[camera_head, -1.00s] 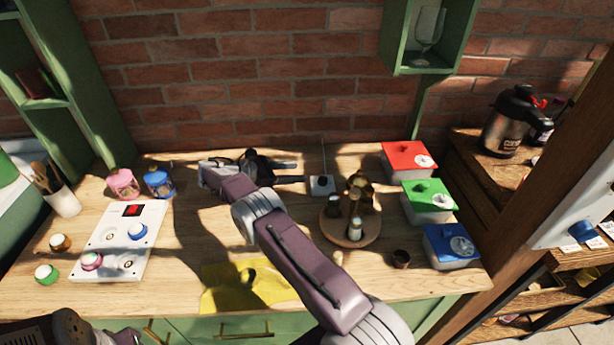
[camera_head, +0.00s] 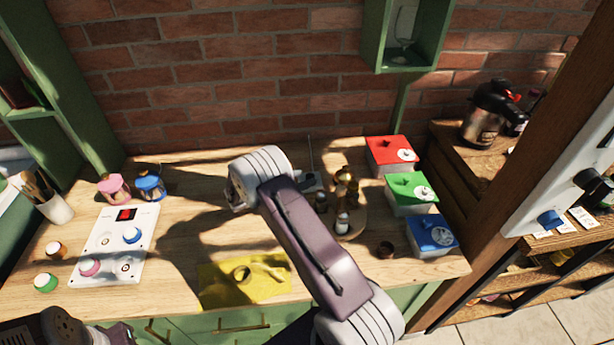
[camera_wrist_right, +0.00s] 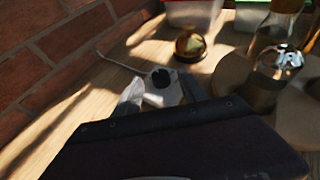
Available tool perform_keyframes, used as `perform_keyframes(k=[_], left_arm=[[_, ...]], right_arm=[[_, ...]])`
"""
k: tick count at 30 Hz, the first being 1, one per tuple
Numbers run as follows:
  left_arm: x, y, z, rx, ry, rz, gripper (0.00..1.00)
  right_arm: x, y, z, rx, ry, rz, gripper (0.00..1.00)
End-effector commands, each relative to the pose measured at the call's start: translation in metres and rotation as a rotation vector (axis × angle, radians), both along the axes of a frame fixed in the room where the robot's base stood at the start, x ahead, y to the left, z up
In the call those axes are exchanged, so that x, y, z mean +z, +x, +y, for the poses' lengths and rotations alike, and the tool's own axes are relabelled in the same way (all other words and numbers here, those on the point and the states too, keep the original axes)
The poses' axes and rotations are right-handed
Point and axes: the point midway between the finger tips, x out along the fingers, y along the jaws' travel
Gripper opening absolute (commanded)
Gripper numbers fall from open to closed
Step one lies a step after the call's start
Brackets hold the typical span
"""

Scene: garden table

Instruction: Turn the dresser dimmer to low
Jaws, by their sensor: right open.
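The dresser dimmer is a small pale box with a round black knob and a thin cable. In the right wrist view the dimmer (camera_wrist_right: 158,98) lies just ahead of my right gripper (camera_wrist_right: 160,90), whose open fingers show on either side of it. I cannot tell whether they touch it. In the head view the dimmer (camera_head: 311,183) is partly hidden behind my right arm, near the brick wall. My right fingers are mostly hidden there too. The knob's setting is too small to read. My left gripper's fingers are out of view; only part of that arm shows at lower left.
A round wooden stand (camera_head: 349,222) with bottles is close right of the dimmer. Red (camera_head: 385,155), green (camera_head: 408,198) and blue (camera_head: 430,245) boxes stand further right. A white panel (camera_head: 100,255) with coloured knobs lies left. A yellow cloth (camera_head: 225,285) lies in front.

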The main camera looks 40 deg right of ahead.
Motion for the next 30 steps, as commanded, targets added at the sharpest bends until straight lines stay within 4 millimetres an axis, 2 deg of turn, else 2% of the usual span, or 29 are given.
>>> perform_keyframes(k=[3,6,14,19,25,30], left_arm=[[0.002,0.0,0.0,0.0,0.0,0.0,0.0],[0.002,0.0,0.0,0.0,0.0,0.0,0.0],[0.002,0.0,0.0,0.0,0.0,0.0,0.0],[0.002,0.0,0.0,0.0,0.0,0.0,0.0],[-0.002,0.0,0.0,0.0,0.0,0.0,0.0],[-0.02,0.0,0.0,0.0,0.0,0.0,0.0]], right_arm=[[-0.006,0.002,-0.016,-0.002,0.0,0.001,0.49],[-0.01,0.003,-0.023,-0.002,0.0,0.001,0.49],[-0.01,0.004,-0.024,0.0,0.0,0.001,0.49],[-0.01,0.004,-0.024,0.0,0.0,0.001,0.02],[-0.011,0.005,-0.025,-0.024,-0.004,-0.004,0.0],[-0.015,0.009,-0.025,-0.159,-0.008,-0.009,0.0]])
